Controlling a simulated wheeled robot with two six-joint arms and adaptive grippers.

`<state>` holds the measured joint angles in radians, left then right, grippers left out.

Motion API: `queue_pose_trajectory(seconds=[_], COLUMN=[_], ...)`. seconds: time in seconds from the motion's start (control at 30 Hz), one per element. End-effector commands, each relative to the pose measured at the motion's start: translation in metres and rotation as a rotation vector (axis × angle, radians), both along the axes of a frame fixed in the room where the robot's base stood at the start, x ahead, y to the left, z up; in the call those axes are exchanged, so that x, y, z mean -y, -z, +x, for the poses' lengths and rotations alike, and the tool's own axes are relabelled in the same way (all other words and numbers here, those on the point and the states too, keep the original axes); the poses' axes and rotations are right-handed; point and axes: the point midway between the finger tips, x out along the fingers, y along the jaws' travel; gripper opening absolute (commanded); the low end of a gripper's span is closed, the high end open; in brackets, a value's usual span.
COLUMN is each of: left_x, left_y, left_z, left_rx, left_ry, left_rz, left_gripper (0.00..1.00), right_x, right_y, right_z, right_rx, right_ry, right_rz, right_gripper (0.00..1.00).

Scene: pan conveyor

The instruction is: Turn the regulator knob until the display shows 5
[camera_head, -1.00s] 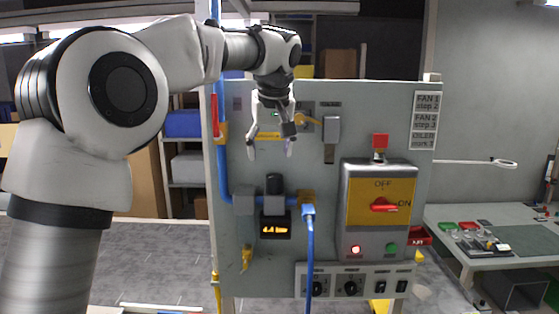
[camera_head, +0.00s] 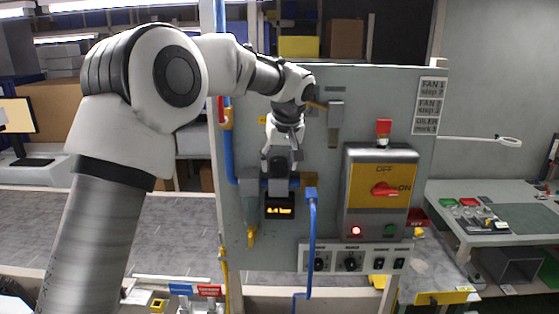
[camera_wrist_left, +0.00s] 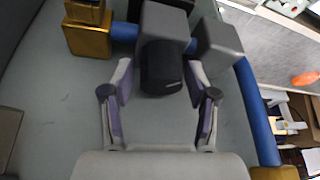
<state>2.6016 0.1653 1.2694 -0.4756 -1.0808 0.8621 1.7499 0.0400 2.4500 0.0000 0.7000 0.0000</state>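The regulator knob (camera_head: 278,167) is a black upright cylinder on top of a grey regulator body on the upright panel. The display (camera_head: 279,210) is just below it, with small orange characters ending in what looks like "bar"; I cannot read the number for certain. My left gripper (camera_head: 280,158) hangs fingers-down over the knob. In the left wrist view the knob (camera_wrist_left: 160,70) is between the fingertips of my left gripper (camera_wrist_left: 161,82), with a gap showing on both sides. The gripper is open. My right gripper is not in view.
A blue hose (camera_head: 312,245) hangs right of the display. A switch box (camera_head: 380,165) with a red handle stands further right. A bench is at the far right.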

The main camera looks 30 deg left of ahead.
Motion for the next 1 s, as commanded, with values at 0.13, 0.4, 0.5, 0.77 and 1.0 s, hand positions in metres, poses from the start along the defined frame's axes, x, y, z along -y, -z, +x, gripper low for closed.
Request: queue_pose_trajectory(seconds=[0.13,0.4,0.5,0.77,1.0], left_x=[0.0000,0.0004,0.0005,0.0007,0.0006], left_y=[-0.0003,-0.0005,-0.0006,-0.0006,-0.0006], left_z=[-0.0001,-0.0004,-0.0005,-0.0007,-0.0011], left_rx=[0.000,-0.001,-0.001,-0.002,-0.002], left_ry=[0.000,0.002,0.003,0.013,0.039], left_rz=[0.000,0.000,-0.001,-0.001,-0.001], left_gripper=[0.07,0.07,0.07,0.07,0.07], right_x=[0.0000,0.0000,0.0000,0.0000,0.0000], right_y=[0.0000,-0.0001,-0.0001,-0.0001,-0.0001], right_z=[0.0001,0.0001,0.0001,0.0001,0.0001], right_rx=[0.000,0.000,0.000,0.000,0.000], right_ry=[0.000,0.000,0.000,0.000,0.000], right_rz=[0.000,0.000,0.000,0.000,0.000], right_gripper=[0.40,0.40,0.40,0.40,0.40])
